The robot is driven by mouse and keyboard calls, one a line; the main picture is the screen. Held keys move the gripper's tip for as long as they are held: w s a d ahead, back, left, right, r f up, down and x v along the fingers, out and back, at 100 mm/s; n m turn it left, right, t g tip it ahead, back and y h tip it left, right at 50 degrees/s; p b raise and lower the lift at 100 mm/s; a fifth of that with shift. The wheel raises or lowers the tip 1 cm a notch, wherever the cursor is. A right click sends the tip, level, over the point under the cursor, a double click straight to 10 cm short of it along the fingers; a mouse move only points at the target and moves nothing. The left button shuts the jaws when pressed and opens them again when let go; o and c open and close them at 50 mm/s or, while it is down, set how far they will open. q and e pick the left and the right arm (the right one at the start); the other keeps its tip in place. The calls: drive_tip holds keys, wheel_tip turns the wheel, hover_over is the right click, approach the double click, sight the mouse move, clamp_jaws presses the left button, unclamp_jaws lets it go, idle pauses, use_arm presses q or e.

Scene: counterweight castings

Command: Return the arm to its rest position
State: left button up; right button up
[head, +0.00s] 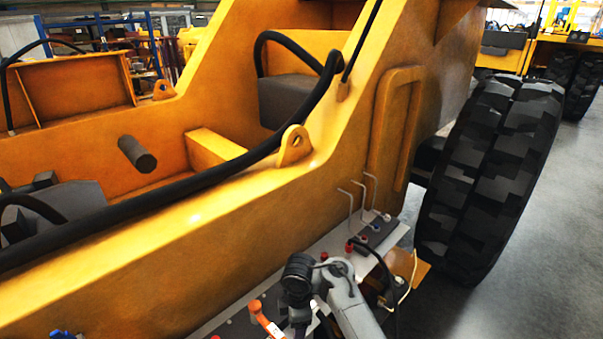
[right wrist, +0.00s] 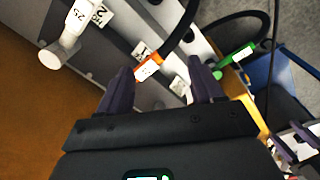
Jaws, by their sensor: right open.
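My right arm (head: 340,295) comes in at the bottom of the head view, in front of a grey panel along the yellow machine; its gripper cannot be made out there. In the right wrist view my right gripper (right wrist: 160,66) is open, with two dark purple fingers apart. An orange piece with a white label (right wrist: 147,68) shows between the fingertips, close to the left one. I cannot tell whether they touch. A green piece with a label (right wrist: 235,56) lies to the right of the right finger. My left gripper is not in view.
The yellow machine frame (head: 180,270) fills the left and middle, with a black hose (head: 200,180) along it. The grey panel (head: 310,255) carries several knobs, hooks and an orange handle (head: 265,318).

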drive_tip(key=s+d+f+m+t, duration=0.1)
drive_tip(key=s+d+f+m, duration=0.8)
drive_tip(key=d+f, duration=0.3)
drive_tip(key=s+d+m+t, duration=0.1)
drive_tip(key=s+d+m, duration=0.25)
drive_tip(key=s, duration=0.45)
drive_tip(key=s+d+m, duration=0.3)
drive_tip(key=s+d, duration=0.2)
drive_tip(key=s, duration=0.3)
drive_tip(key=s+d+r+m+t, duration=0.1)
drive_tip(key=s+d+r+m, duration=0.2)
drive_tip(key=s+r, duration=0.55)
drive_tip(key=w+r+p+v, duration=0.1)
drive_tip(key=w+p+v, duration=0.2)
drive_tip(key=p+v, duration=1.1)
drive_tip(key=shift+a+p, duration=0.6)
drive_tip(key=shift+p, duration=0.6)
drive_tip(key=shift+s, duration=0.1)
